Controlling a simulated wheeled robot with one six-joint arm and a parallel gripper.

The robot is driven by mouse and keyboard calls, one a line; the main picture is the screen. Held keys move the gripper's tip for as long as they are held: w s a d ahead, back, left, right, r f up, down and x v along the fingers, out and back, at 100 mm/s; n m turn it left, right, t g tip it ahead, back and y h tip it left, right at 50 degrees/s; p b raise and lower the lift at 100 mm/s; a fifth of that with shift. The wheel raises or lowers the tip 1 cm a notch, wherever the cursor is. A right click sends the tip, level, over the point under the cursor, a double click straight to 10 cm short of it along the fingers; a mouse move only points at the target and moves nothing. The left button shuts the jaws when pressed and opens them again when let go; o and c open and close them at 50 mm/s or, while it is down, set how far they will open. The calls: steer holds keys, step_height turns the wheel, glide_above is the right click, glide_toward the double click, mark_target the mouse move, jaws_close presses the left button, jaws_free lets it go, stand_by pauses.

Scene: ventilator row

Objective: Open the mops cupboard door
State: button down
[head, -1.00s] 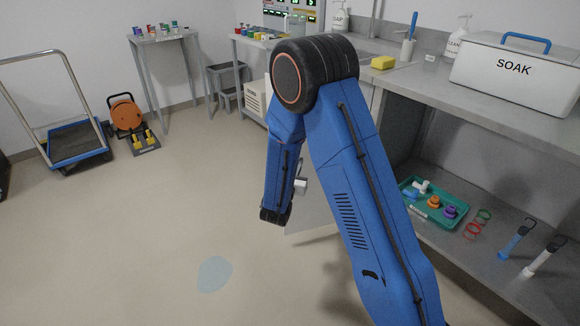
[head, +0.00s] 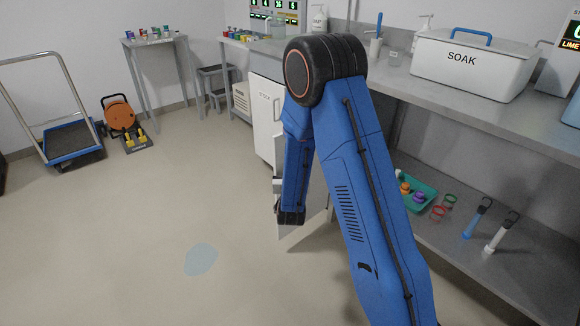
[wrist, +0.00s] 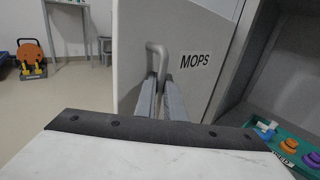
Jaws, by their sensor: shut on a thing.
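The mops cupboard door (wrist: 132,65) is a pale panel lettered MOPS in the wrist view. Its grey bar handle (wrist: 152,46) lies between the two fingers of my gripper (wrist: 161,85), which is shut on it. In the head view the lower part of the door (head: 314,212) shows behind my arm, standing out from under the bench at an angle, so it looks partly open. My arm hides most of the door, the handle and my fingers there. The cupboard's inside cannot be made out.
A steel bench (head: 402,88) runs along the right, with a SOAK box (head: 468,72) on top. Its lower shelf (head: 450,250) holds a teal tray (head: 425,205) and several tools. Another cupboard door (head: 264,130) is shut behind. The floor to the left is open; a trolley (head: 72,142) stands far left.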

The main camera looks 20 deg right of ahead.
steer(key=shift+d, duration=0.25)
steer(key=c, duration=1.8)
jaws_free()
steer(key=shift+d, duration=0.1)
steer(key=shift+c, duration=0.2)
steer(key=shift+a, duration=0.3)
